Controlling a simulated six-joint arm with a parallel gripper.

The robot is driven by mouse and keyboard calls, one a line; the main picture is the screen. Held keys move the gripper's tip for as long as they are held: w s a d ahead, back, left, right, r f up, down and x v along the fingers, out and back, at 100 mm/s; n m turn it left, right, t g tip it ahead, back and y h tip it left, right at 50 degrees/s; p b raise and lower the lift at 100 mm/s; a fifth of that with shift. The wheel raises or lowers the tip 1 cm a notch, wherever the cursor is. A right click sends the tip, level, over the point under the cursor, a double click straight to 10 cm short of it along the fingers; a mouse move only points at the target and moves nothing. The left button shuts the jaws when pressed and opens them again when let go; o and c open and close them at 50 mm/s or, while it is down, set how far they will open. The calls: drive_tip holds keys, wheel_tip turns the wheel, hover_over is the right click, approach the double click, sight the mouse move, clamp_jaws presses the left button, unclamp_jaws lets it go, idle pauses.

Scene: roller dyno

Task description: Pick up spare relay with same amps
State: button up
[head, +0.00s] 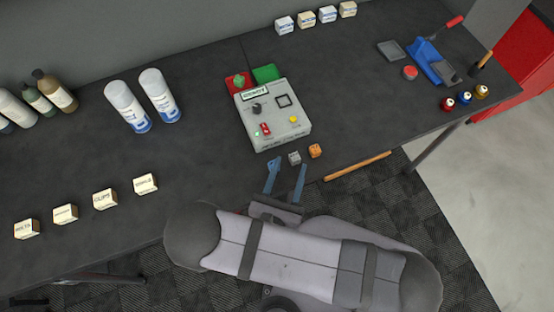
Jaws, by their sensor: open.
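A small grey block (295,158) and a small orange block (315,151) sit near the front edge of the dark table, just in front of the tester box. They look like relays, but any amp markings are too small to read. A green block (239,80) rests on a red pad (230,87) behind the box. The light grey tester box (262,135) has a display, a dark knob, a red switch and a black square outline. My gripper (288,166) is open and empty, its two blue fingers pointing at the table near the grey block; contact cannot be told.
A bare green pad (265,73) lies behind the box. Spray cans (128,108), bottles (55,92) and labelled cubes (105,198) stand to the left. More cubes (328,14) line the back. A wooden stick (357,166) lies along the front edge at right.

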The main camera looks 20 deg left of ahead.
sight(273, 164)
drive_tip(key=s+a+f+n+y, duration=0.1)
drive_tip(key=s+f+n+g+y, duration=0.1)
drive_tip(key=s+y, duration=0.1)
drive_tip(key=s+a+f+n+y, duration=0.1)
drive_tip(key=shift+s+a+n+g, duration=0.3)
drive_tip(key=shift+a+n, duration=0.05)
drive_tip(key=shift+n, duration=0.05)
drive_tip(key=shift+s+d+f+y, duration=0.1)
drive_tip(key=shift+s+f+y, duration=0.1)
drive_tip(key=shift+f+y, duration=0.15)
drive_tip(key=shift+x, duration=1.1)
drive_tip(key=shift+b+x, duration=0.4)
drive_tip(key=shift+x, duration=2.2)
drive_tip(key=shift+c, duration=0.3)
drive_tip(key=shift+d, duration=0.1)
clamp_jaws()
